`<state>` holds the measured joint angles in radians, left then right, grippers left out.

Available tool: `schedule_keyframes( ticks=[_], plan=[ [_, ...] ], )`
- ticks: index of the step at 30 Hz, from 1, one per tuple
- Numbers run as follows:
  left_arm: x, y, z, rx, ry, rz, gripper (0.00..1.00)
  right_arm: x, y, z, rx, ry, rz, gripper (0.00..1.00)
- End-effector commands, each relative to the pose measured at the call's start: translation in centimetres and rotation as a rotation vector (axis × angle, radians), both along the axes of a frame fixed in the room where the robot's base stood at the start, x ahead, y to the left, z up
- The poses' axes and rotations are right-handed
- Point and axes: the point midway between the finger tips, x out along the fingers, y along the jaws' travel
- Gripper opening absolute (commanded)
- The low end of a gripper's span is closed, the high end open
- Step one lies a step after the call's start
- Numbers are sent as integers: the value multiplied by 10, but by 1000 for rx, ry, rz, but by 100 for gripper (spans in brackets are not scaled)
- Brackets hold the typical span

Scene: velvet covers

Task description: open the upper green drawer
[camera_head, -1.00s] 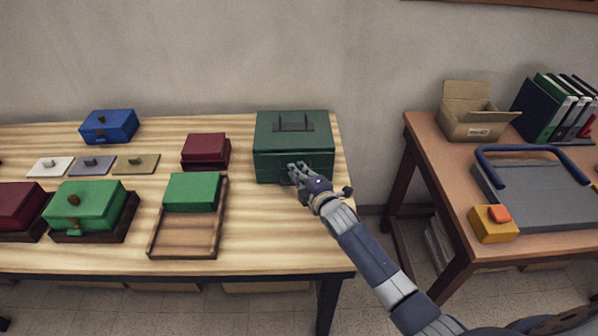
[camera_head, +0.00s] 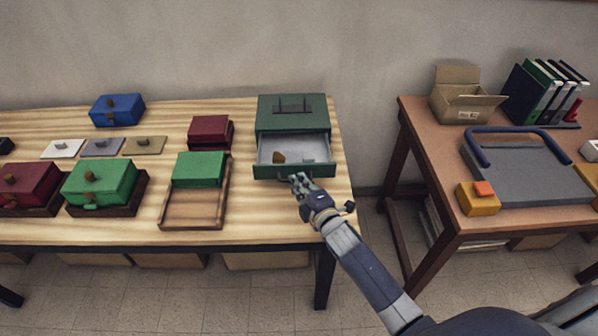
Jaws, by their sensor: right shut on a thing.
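The dark green cabinet (camera_head: 292,120) stands at the right end of the long table, with a carry handle on its top. Its green drawer (camera_head: 268,173) is pulled out toward me, and its pale inside shows. A small tan object lies in the drawer at left, with a small greyish object farther right. My right gripper (camera_head: 298,182) is at the drawer's front, shut on the drawer handle, which the fingers mostly hide. Whether another drawer lies below cannot be told. My left gripper is not in view.
A bright green box (camera_head: 199,170) on a wooden tray (camera_head: 193,211) stands left of the drawer. A dark red box (camera_head: 210,132) and a blue box (camera_head: 117,110) are farther back. A brown side table (camera_head: 440,180) stands right, across a gap.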

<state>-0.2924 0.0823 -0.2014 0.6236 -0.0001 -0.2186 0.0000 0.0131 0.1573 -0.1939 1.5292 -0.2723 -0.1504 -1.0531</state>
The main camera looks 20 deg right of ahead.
Motion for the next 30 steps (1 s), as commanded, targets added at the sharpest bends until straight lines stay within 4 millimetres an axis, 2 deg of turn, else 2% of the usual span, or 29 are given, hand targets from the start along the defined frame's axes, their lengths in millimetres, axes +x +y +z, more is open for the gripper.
schedule_keyframes(
  ticks=[1, 3, 11, 12, 14, 25, 30],
  plan=[
    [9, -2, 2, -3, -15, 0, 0, -3, 0, -3, -2, 7, -1, 0],
    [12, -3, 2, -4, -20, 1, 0, -4, 0, -3, -3, 5, -1, 0],
    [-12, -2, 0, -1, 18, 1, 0, -4, 1, -2, -2, 2, 0, 0],
    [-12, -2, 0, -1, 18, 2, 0, -4, 1, -2, -2, 3, 0, 15],
    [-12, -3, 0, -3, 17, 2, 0, -4, 1, -2, -2, 3, 0, 28],
    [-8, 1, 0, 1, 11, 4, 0, -5, 0, -1, -1, 2, -1, 28],
    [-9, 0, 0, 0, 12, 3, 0, -19, -1, 0, -2, 4, 0, 28]
  ],
)
